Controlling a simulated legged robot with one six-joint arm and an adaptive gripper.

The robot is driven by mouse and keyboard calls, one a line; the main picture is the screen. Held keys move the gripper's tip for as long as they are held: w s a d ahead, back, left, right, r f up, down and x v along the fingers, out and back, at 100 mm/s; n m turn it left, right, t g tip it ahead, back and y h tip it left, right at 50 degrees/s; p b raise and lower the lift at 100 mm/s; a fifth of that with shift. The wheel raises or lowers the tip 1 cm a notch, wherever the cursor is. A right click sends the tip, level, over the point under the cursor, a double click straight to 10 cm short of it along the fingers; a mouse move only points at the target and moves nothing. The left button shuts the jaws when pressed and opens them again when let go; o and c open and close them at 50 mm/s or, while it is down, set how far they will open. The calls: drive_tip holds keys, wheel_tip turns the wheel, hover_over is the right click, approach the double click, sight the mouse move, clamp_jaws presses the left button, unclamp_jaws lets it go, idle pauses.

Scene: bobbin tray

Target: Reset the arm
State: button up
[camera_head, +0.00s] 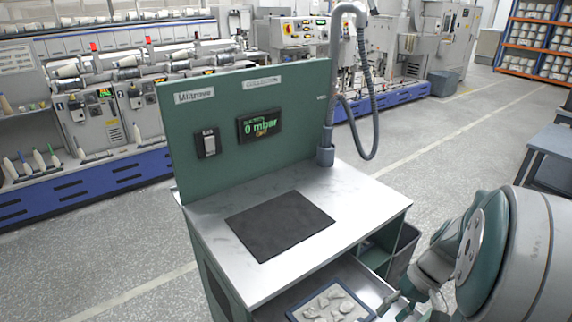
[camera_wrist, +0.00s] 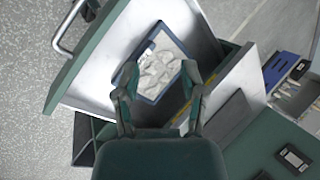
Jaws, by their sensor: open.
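My gripper (camera_wrist: 160,92) is open and empty in the wrist view, its two fingers spread above a blue-rimmed tray (camera_wrist: 184,62). The tray holds several pale, rumpled pieces and lies in a pulled-out metal drawer (camera_wrist: 200,22). In the head view my arm comes in from the lower right, and the gripper's tips are at the bottom edge, close to the tray (camera_head: 291,315). The fingers look apart from the tray, but their height above it is hard to judge.
The workbench (camera_head: 370,207) has a black mat (camera_head: 280,225) on top and a green back panel (camera_head: 290,95) with a display reading 0 mbar (camera_head: 259,125). A grey hose (camera_head: 367,80) rises at its back right. A grey bin (camera_head: 403,250) stands right of the bench.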

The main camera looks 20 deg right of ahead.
drive_tip(key=s+a+r+n+t+h, duration=0.1)
drive_tip(key=a+r+t+h, duration=0.2)
drive_tip(key=a+r, duration=0.4)
drive_tip(key=s+a+r+n+t+h, duration=0.1)
drive_tip(key=a+r+n+t+h, duration=0.1)
drive_tip(key=a+r, duration=0.5)
drive_tip(key=a, duration=0.3)
drive_tip(key=shift+s+a+n+t+h, duration=0.15)
drive_tip(key=shift+s+n+t+h, duration=0.15)
drive_tip(key=shift+t+h, duration=0.1)
